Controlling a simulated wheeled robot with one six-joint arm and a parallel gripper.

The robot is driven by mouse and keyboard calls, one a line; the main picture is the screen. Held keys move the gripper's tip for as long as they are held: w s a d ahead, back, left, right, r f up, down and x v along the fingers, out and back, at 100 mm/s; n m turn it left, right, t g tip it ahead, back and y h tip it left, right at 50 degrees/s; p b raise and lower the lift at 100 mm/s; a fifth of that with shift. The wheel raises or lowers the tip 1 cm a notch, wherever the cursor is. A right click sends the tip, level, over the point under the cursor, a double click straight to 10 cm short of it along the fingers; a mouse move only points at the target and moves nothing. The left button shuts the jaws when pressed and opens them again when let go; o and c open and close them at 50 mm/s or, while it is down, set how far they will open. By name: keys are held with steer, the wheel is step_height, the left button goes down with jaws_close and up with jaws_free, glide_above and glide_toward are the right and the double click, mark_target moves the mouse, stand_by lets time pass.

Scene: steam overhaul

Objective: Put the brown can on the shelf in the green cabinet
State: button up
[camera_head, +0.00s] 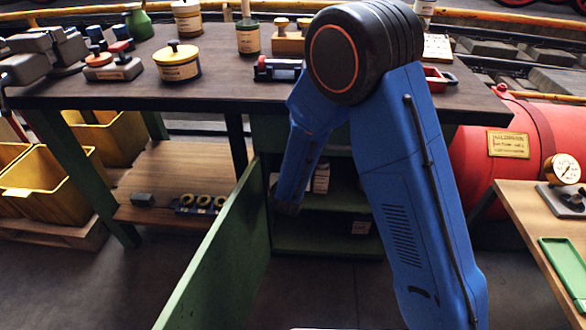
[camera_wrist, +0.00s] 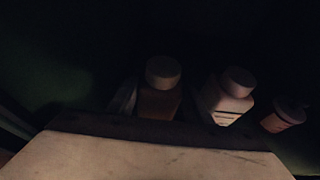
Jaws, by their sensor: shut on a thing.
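The green cabinet (camera_head: 324,245) stands under the workbench with its door (camera_head: 220,255) swung open toward me. My blue arm reaches into it, and my gripper (camera_head: 287,206) is low at the opening, mostly hidden behind the door edge and arm. In the dark wrist view a brown can (camera_wrist: 159,104) with a round cap stands near the middle, in line with my gripper. My gripper is shut on it, though the finger contact is too dark to make out. The shelf (camera_head: 346,203) shows partly behind my arm.
A pale container (camera_wrist: 228,100) and a smaller reddish one (camera_wrist: 283,119) stand right of the can. A pale bottle (camera_head: 321,176) shows inside the cabinet. The workbench top (camera_head: 215,88) overhangs the opening. A red tank (camera_head: 480,150) is at the right.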

stand_by(0.3)
steer(key=o, duration=1.5)
steer(key=v, duration=1.2)
steer(key=shift+r, duration=0.15)
steer(key=shift+s, duration=0.1)
